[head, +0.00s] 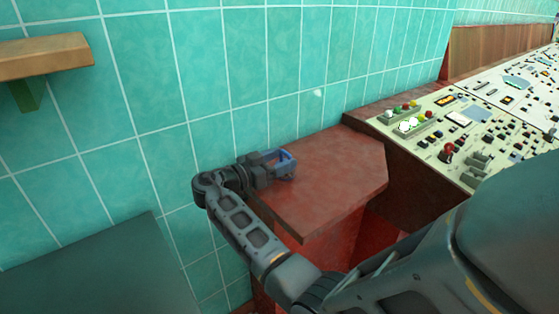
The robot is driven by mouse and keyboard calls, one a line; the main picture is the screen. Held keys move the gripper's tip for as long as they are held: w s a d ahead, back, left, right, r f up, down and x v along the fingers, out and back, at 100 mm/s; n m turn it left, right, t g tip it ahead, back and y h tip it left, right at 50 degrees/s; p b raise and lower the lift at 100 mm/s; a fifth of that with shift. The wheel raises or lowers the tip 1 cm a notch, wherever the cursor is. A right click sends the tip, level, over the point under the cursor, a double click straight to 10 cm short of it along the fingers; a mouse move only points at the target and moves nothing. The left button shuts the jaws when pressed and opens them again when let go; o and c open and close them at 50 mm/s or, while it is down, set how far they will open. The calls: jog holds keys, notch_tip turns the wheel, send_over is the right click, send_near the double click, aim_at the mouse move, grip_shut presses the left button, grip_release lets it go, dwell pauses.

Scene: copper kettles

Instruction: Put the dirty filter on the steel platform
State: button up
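My gripper (280,164) is low over the left part of a red-brown countertop, close to the tiled wall. Blue parts show at its end; I cannot tell whether they are its fingers or something between them. Whether it is open or shut is too small to make out. I cannot make out a dirty filter in this view. A flat dark grey-green surface (90,270) is at the lower left; I cannot tell whether it is the steel platform.
The red-brown countertop (335,185) is bare to the right of my gripper. A control console (465,118) with many buttons stands on the right. A wooden shelf (45,57) juts from the teal tiled wall (180,95) at the upper left. My arm covers the lower middle and right.

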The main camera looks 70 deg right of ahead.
jog(key=shift+o, duration=1.3)
